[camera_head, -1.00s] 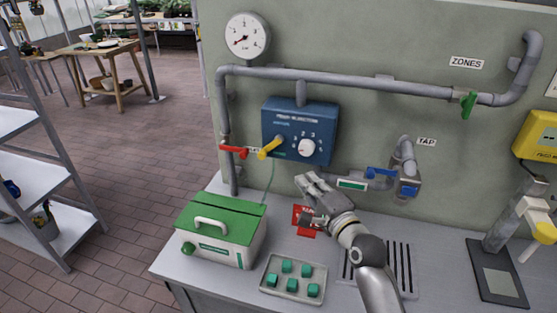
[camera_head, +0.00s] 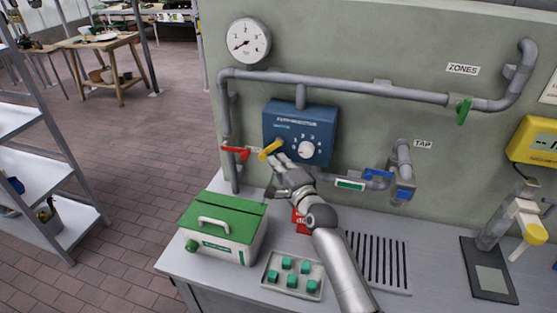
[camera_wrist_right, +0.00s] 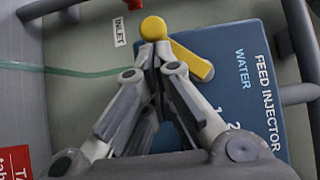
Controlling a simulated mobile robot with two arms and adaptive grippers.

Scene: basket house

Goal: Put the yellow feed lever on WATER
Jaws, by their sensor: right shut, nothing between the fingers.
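The yellow feed lever (camera_head: 270,149) sits on the lower left of the blue feed injector box (camera_head: 318,120). In the right wrist view the lever (camera_wrist_right: 190,60) has a round yellow end and slants toward the box, where the word WATER (camera_wrist_right: 243,68) is printed. The lever's handle slants down to the left in the head view. My right gripper (camera_head: 278,160) is shut and empty, with its fingertips right at the lever; in the wrist view the fingertips (camera_wrist_right: 155,50) overlap its edge. I cannot tell whether they touch it. My left gripper is not in view.
A red lever (camera_head: 236,152) is on the inlet pipe to the left. A green-lidded box (camera_head: 222,228) and a tray of green cubes (camera_head: 292,276) stand on the bench below. A blue tap handle (camera_head: 378,174) is to the right.

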